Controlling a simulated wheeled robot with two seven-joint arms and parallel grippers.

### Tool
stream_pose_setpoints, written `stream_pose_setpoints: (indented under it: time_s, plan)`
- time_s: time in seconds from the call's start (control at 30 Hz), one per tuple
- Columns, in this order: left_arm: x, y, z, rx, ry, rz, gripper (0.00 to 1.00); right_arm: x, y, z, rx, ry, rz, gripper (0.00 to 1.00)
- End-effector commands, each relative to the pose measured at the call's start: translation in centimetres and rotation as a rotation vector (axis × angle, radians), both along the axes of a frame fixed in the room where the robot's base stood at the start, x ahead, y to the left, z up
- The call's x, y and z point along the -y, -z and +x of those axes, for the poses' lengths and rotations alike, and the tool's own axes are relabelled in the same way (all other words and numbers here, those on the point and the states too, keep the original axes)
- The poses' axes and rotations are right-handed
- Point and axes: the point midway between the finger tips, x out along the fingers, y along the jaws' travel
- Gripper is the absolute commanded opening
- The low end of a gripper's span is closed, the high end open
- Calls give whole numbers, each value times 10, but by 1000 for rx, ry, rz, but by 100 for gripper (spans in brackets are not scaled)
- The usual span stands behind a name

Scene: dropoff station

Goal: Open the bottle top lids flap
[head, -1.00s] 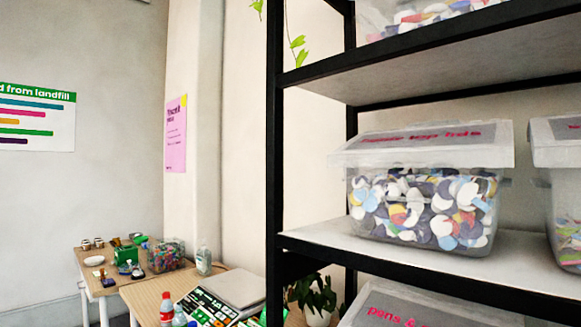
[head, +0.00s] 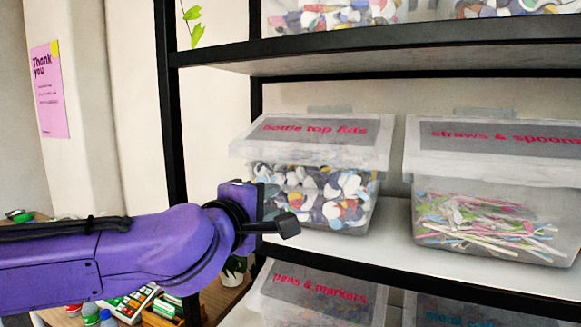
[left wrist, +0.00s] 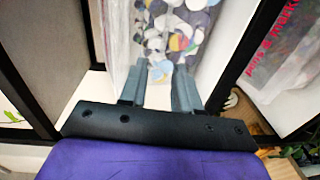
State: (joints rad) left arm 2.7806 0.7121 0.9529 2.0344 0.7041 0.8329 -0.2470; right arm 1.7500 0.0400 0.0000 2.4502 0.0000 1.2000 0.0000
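The bottle top lids box (head: 335,208) is a clear bin full of mixed coloured caps on the middle shelf. Its whitish lid flap (head: 378,137), with a grey panel and red lettering, lies closed on top. My purple left arm comes in from the left, and its gripper (head: 278,208) is in front of the box's lower left part, below the flap's front edge. In the left wrist view the gripper (left wrist: 159,88) has its two grey fingers apart with nothing held, and the caps (left wrist: 175,35) show beyond them. Whether it touches the box is unclear. My right gripper is not in view.
The straws & spoons box (head: 490,218) stands close on the right. The pens & markers box (head: 300,290) is on the shelf below. A black shelf post (head: 170,110) is at the left, and another shelf (head: 400,60) is above with some clearance over the flap.

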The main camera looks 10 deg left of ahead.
Motion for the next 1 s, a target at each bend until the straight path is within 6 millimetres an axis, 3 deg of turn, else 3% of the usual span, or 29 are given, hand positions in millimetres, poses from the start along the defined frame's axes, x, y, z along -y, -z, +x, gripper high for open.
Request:
stream_pose_setpoints:
  time_s: [0.03,0.1,0.17,0.6,0.77,1.0]
  plan:
    - [-1,-26,-8,30,9,-25,32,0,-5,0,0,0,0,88]
    - [-1,-44,-14,55,20,-43,32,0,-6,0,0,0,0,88]
    - [1,-50,-13,63,24,-50,32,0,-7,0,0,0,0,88]
    - [27,-51,69,61,22,-49,32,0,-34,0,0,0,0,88]
    - [32,-49,82,61,23,-48,32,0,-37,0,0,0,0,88]
    - [32,-48,84,63,23,-49,32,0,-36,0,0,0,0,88]
